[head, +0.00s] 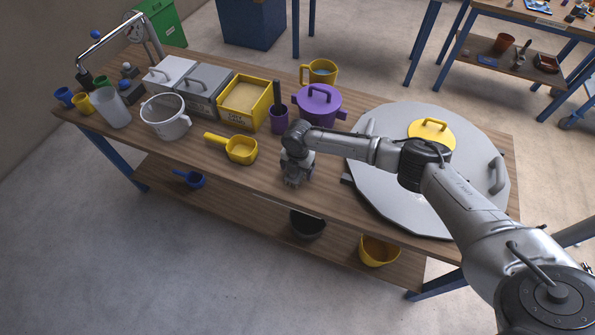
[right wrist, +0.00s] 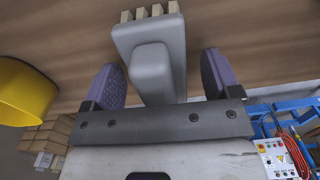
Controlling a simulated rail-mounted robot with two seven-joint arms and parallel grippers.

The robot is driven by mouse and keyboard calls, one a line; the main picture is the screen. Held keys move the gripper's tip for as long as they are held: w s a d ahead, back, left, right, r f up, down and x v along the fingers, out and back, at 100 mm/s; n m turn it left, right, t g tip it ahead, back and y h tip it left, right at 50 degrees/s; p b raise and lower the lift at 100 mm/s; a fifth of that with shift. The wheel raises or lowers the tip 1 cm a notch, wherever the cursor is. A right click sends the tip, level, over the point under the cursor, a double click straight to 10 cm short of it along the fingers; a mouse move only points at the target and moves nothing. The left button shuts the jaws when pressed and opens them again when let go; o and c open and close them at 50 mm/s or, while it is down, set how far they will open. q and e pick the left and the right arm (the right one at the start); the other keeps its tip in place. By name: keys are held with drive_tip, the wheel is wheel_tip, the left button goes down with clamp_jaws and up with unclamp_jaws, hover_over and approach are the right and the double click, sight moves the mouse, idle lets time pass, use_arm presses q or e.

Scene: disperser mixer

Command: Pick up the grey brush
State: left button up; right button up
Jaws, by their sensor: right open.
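The grey brush (right wrist: 150,35) shows in the right wrist view, with a rounded grey handle and several beige bristle tufts at its far end. My right gripper (right wrist: 160,80) is open, with one purple-padded finger on each side of the handle and a visible gap on both sides. In the head view the right gripper (head: 295,180) points down at the front part of the wooden table (head: 225,185). I cannot make out the brush there; the gripper seems to hide it. My left gripper is not in view.
A yellow saucepan (head: 240,150) stands left of the gripper. A large grey round lid (head: 385,195) lies to the right. The tabletop left of the gripper along the front edge is clear.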

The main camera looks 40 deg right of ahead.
drive_tip(key=c, duration=1.1)
drive_tip(key=shift+o, duration=0.2)
drive_tip(key=shift+r, duration=0.4)
wheel_tip(320, 180, up, 4)
drive_tip(key=shift+f+p, duration=0.1)
drive_tip(key=shift+p, duration=0.5)
drive_tip(key=s+d+r+p, duration=0.2)
drive_tip(key=s+d+r, duration=0.3)
drive_tip(key=s, duration=0.5)
drive_tip(key=shift+s+r, duration=0.2)
drive_tip(key=shift+r, duration=0.5)
